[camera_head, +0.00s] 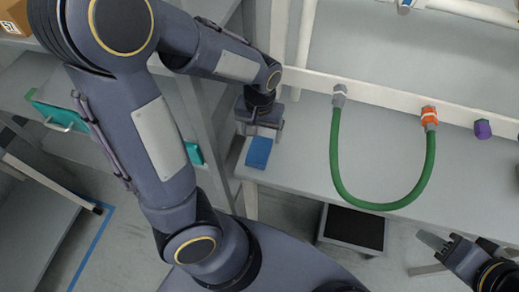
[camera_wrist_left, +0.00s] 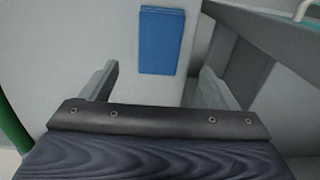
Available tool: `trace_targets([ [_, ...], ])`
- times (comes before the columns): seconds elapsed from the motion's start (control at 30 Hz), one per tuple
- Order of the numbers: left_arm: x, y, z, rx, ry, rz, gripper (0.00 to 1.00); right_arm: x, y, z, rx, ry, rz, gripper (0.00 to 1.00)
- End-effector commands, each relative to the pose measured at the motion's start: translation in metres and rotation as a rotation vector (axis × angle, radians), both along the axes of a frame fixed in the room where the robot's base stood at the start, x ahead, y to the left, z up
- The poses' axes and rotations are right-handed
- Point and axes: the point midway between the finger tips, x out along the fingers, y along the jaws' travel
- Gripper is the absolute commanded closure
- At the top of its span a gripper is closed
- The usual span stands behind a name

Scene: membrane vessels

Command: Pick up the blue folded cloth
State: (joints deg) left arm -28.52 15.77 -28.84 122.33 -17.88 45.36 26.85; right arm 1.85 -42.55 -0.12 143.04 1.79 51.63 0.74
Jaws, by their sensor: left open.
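The blue folded cloth (camera_head: 258,153) lies flat near the left front corner of the grey bench (camera_head: 290,168). In the left wrist view the cloth (camera_wrist_left: 161,40) is a blue rectangle ahead of the jaws, between the lines of the two fingers. My left gripper (camera_head: 258,124) points down just behind the cloth. Its fingers (camera_wrist_left: 153,88) are spread and empty, and no contact with the cloth shows. My right gripper (camera_head: 455,242) is at the lower right, away from the cloth; its jaw gap is unclear.
A green hose (camera_head: 334,165) loops from a grey fitting to an orange fitting (camera_head: 429,113) on the white rail, right of the cloth. A purple cap (camera_head: 482,129) sits farther right. A grey shelf unit stands left of the bench. A black-topped box (camera_head: 355,227) is below the front edge.

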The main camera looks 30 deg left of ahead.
Motion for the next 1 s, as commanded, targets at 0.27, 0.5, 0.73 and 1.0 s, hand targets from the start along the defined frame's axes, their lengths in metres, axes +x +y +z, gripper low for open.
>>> trace_targets([
  [0.27,-0.004,-0.001,-0.033,0.001,0.008,0.002,0.18,0.000,0.000,0.000,0.000,0.000,0.000,0.60],
  [0.5,-0.006,-0.002,-0.067,0.000,0.004,0.002,0.18,0.000,0.000,0.000,0.000,0.000,0.000,0.60],
  [0.73,-0.005,-0.003,-0.072,-0.002,0.000,0.001,0.18,0.000,0.000,0.000,0.000,0.000,0.000,0.60],
  [1.0,-0.005,-0.003,-0.072,-0.002,0.001,0.001,0.43,0.000,0.000,0.000,0.000,0.000,0.000,0.60],
])
